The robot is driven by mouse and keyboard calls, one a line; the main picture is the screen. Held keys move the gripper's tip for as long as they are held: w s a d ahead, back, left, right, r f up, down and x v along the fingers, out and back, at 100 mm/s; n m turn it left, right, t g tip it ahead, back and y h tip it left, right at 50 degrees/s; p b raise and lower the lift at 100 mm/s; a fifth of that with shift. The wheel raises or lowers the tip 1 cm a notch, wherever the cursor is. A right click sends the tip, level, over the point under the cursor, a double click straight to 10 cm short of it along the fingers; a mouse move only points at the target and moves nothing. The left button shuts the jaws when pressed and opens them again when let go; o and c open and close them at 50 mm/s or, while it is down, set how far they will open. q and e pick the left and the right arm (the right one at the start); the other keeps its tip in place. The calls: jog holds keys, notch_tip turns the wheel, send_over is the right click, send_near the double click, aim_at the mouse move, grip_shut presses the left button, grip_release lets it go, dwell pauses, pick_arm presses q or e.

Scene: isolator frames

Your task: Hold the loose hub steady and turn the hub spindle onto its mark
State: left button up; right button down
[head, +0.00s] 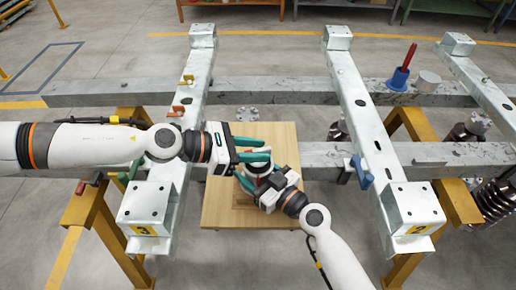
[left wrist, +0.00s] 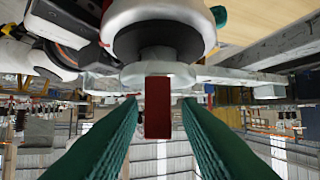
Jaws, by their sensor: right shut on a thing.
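The loose hub (head: 258,168), a pale round body with a dark red band, stands over the wooden board. My right gripper (head: 254,174) is shut on the hub from the lower right. My left gripper (head: 267,150) reaches in from the left, just above the hub in the picture. In the left wrist view the pale hub (left wrist: 160,22) fills the top, with a grey neck and a dark red spindle tab (left wrist: 158,107). The left gripper's teal fingers (left wrist: 159,101) stand apart on both sides of the tab, with gaps showing. The mark cannot be made out.
The wooden board (head: 222,205) lies between galvanised frame beams (head: 362,118) on yellow trestles (head: 90,215).

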pick_arm(q)
jog(key=shift+w+d+f, duration=0.1)
jog(key=shift+d+f, duration=0.1)
jog(key=shift+d, duration=0.2)
grip_shut()
jog(key=shift+d+t, duration=0.1)
jog(key=shift+t, duration=0.2)
